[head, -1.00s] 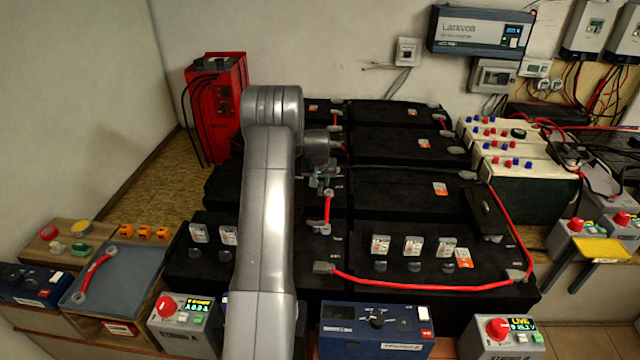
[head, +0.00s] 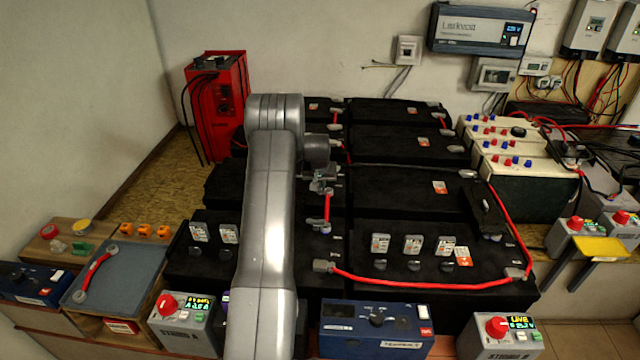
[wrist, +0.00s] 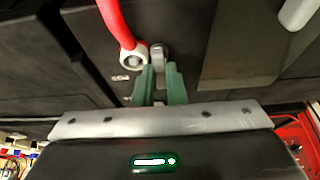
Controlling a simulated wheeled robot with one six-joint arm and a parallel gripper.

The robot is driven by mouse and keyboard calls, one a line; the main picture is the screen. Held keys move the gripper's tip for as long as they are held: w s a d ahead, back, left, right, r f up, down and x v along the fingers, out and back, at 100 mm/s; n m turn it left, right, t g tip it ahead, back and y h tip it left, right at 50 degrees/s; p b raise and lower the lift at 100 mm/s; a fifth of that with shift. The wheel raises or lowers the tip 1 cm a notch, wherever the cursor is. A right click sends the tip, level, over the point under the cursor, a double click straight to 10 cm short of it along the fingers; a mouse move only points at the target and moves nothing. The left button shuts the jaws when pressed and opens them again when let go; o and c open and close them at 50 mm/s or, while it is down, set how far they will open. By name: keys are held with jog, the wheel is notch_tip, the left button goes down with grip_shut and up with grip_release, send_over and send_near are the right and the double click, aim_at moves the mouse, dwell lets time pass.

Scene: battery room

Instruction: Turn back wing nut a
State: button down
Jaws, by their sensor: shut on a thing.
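Wing nut a (wrist: 158,54) is a small grey piece at the jaw tips in the wrist view, beside the ring lug (wrist: 133,58) of a red cable (wrist: 116,22). My gripper (wrist: 158,72) has green fingers that are close together and shut on the nut. In the head view my gripper (head: 322,184) is over the black batteries at the far end of a short red link (head: 327,207). The nut is too small and covered to make out there.
A long red cable (head: 420,287) runs over the front battery and up its right side. Grey caps and tagged plugs stand on the batteries. A blue-grey tray (head: 115,275) with a red link lies at the left. Control boxes line the front edge.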

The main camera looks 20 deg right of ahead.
jog(key=shift+f+b, duration=0.1)
jog(key=shift+b, duration=0.25)
jog(key=m+b, duration=0.1)
jog(key=b, duration=0.1)
jog(key=m+h+b, duration=0.1)
jog(key=m+b, duration=0.1)
jog(key=shift+w+a+f+m+g+b, duration=0.1)
jog(key=shift+a+f+m+g+b, duration=0.1)
jog(key=shift+m+g+b, duration=0.15)
jog(key=m+g+h+b, duration=0.1)
jog(key=m+b, duration=0.1)
jog(key=shift+w+r+m, duration=0.1)
jog(key=shift+m, duration=0.25)
jog(key=m+g+b, duration=0.1)
jog(key=m+b, duration=0.1)
jog(key=shift+w+r+m, duration=0.1)
jog(key=shift+m, duration=0.3)
jog(key=m+g, duration=0.1)
jog(key=m, duration=0.1)
jog(key=m+g, duration=0.1)
jog(key=m, duration=0.1)
jog(key=shift+w+r+h, duration=0.15)
jog(key=shift+w+h, duration=0.05)
jog(key=shift+h, duration=0.1)
jog(key=shift+w+m+g+p, duration=0.15)
jog(key=shift+m+g+p, duration=0.6)
jog(key=shift+m, duration=1.65)
jog(key=c, duration=1.5)
grip_release()
